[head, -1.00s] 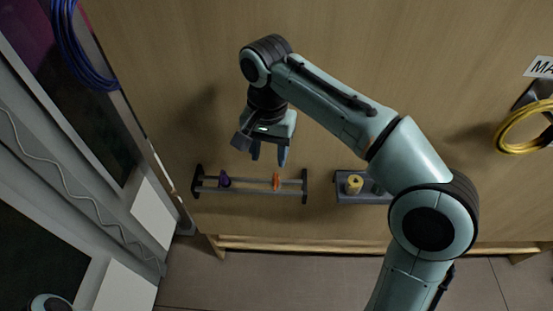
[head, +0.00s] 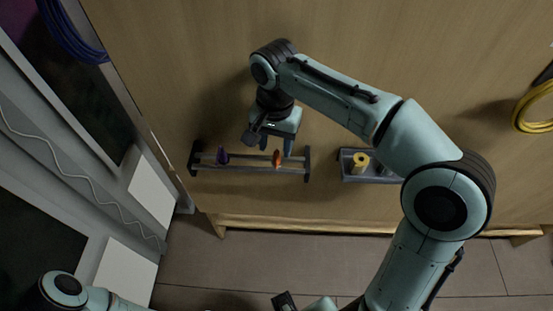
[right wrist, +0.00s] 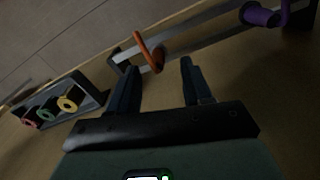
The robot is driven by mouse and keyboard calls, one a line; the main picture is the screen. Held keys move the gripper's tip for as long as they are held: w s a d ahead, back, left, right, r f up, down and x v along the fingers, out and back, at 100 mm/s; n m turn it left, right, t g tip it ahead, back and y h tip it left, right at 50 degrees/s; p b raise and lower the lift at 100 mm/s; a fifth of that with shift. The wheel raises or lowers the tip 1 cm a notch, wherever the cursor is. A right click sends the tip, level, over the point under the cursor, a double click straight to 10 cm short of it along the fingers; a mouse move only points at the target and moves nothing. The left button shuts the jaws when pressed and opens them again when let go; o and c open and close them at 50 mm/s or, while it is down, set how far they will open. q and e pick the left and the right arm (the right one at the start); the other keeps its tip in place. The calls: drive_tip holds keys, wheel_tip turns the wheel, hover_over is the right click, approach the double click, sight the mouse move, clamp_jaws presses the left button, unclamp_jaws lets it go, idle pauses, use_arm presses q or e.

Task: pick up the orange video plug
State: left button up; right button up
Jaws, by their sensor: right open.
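The orange video plug (head: 277,159) hangs on the grey rail rack (head: 240,167), near its right end. It also shows in the right wrist view (right wrist: 150,52), at the rail just ahead of the fingertips. My right gripper (head: 276,147) is open and empty. In the right wrist view its two fingers (right wrist: 160,68) stand to either side of the orange plug's lower end, and I see no contact. My left arm shows at the lower left of the head view, but I cannot make out its gripper.
A purple plug (head: 222,156) hangs on the same rack, left of the orange one. A grey holder (head: 347,173) with a yellow spool-like piece (head: 360,160) stands to the right. Blue cable (head: 72,35) and yellow cable (head: 530,112) hang at the sides.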

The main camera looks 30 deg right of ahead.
sight(277, 151)
drive_tip(key=f, duration=0.3)
drive_tip(key=shift+s+d+f, duration=0.1)
drive_tip(key=shift+d+f, duration=0.1)
drive_tip(key=shift+f, duration=0.1)
clamp_jaws()
drive_tip(key=shift+r, duration=0.1)
